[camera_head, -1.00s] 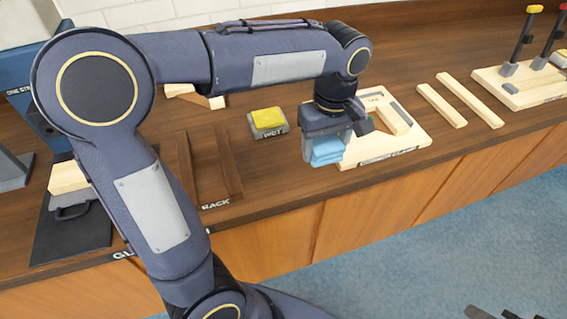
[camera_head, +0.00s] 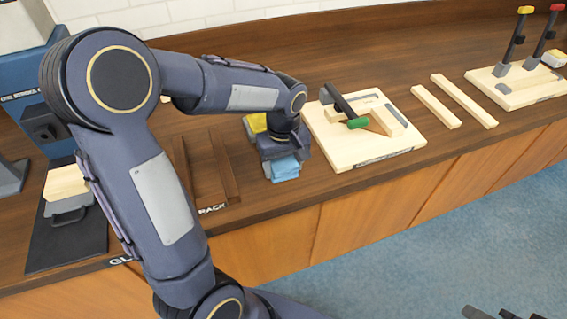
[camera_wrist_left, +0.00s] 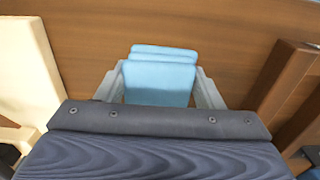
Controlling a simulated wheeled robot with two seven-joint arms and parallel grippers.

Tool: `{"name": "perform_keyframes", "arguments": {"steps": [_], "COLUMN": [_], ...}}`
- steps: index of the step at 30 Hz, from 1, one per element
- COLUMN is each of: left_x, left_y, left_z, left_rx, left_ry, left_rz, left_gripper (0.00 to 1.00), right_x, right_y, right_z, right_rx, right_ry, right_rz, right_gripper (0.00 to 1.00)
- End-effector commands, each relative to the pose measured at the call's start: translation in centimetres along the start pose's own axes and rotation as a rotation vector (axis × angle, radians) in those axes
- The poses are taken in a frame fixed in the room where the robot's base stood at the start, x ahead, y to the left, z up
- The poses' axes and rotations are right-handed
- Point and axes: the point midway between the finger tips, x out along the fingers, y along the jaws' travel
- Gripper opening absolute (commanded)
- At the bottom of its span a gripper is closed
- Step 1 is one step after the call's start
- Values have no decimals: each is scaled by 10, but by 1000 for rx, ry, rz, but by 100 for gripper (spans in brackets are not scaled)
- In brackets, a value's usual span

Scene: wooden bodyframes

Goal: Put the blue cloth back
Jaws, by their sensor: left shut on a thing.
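My left gripper (camera_head: 281,160) is shut on the folded light-blue cloth (camera_head: 286,171) near the front of the bench, between the rack and the light wooden board. In the left wrist view, the cloth (camera_wrist_left: 160,76) sits between the two grey fingers of the gripper (camera_wrist_left: 160,88), with brown bench top beyond it. I cannot tell whether the cloth touches the bench. Dark parts, apparently of my right gripper (camera_head: 490,313), just show at the bottom right edge; its jaws cannot be made out.
The yellow sponge (camera_head: 256,123) on its grey tray is partly hidden behind my left arm. The dark wooden rack (camera_head: 226,170) stands left of the cloth. The light board (camera_head: 390,148) with clamp and wood pieces lies right. Two loose strips (camera_head: 436,107) lie farther right.

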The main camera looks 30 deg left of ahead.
Motion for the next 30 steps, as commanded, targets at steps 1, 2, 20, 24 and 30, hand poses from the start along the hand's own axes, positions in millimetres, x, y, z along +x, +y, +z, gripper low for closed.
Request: {"name": "perform_keyframes", "arguments": {"steps": [1, 2, 20, 24, 30], "left_x": [0, 0, 15, 16, 17], "left_y": [0, 0, -1, -2, -4], "left_z": [0, 0, 2, 1, 0], "left_rx": [0, 0, -1, -3, -7], "left_ry": [1, 1, -6, -7, -7], "left_rz": [0, 0, -5, -8, -11], "left_gripper": [36, 36, 78, 83, 83], "right_x": [0, 0, 8, 8, 9], "right_y": [0, 0, 4, 4, 4], "right_z": [0, 0, 4, 4, 4], "right_rx": [0, 0, 0, 0, 0], "right_ry": [0, 0, 0, 0, 0], "right_rz": [0, 0, 0, 0, 0], "right_gripper": [36, 36, 36, 36, 36]}}
